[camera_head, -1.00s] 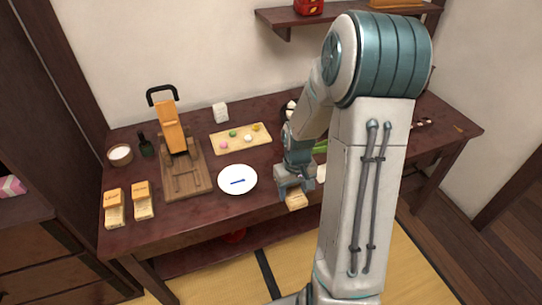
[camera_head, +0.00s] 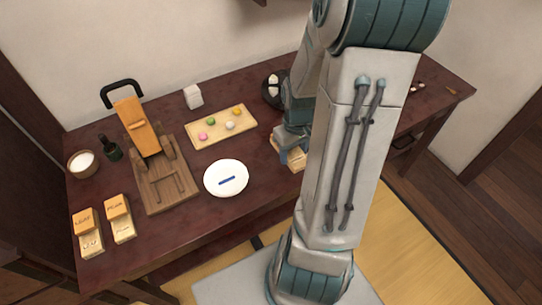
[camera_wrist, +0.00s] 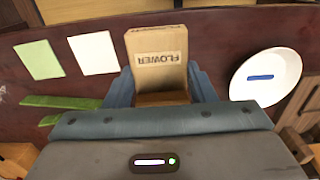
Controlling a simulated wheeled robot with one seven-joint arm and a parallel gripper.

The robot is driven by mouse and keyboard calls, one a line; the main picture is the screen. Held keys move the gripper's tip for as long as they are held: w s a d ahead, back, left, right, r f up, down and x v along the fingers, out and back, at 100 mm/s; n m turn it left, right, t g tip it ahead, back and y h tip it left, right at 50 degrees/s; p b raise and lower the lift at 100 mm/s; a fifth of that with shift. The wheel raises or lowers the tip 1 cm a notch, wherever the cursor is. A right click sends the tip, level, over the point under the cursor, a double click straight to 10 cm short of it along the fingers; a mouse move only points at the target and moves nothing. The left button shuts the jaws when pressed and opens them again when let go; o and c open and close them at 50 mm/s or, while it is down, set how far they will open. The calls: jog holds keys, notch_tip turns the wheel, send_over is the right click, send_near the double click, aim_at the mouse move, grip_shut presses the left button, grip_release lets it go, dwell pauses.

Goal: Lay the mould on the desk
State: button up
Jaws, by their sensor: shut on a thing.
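The wooden mould marked FLOWER (camera_wrist: 158,60) is between the fingers of my gripper (camera_wrist: 160,90) in the wrist view, with its lettering upside down. In the head view the mould (camera_head: 294,160) shows at the tip of my gripper (camera_head: 290,145), near the front edge of the dark red desk (camera_head: 240,205). My arm hides part of it there. I cannot tell whether the mould touches the desk. Two similar wooden moulds, one marked Leaf (camera_head: 87,232) and one marked Plum (camera_head: 120,218), rest at the desk's front left.
A white plate (camera_head: 226,178) with a blue stick lies left of my gripper. A tray of coloured sweets (camera_head: 222,126) and a wooden press (camera_head: 160,185) stand behind and left. Green and white sheets (camera_wrist: 38,60) and green strips (camera_wrist: 60,102) lie left in the wrist view.

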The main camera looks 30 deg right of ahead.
send_over(273, 163)
notch_tip(273, 163, down, 4)
jog(key=shift+f+b, duration=0.1)
jog(key=shift+b, duration=0.25)
jog(key=shift+f+b, duration=0.3)
jog(key=shift+f, duration=1.65)
jog(key=shift+f, duration=0.1)
jog(key=shift+f, duration=0.15)
jog(key=o, duration=1)
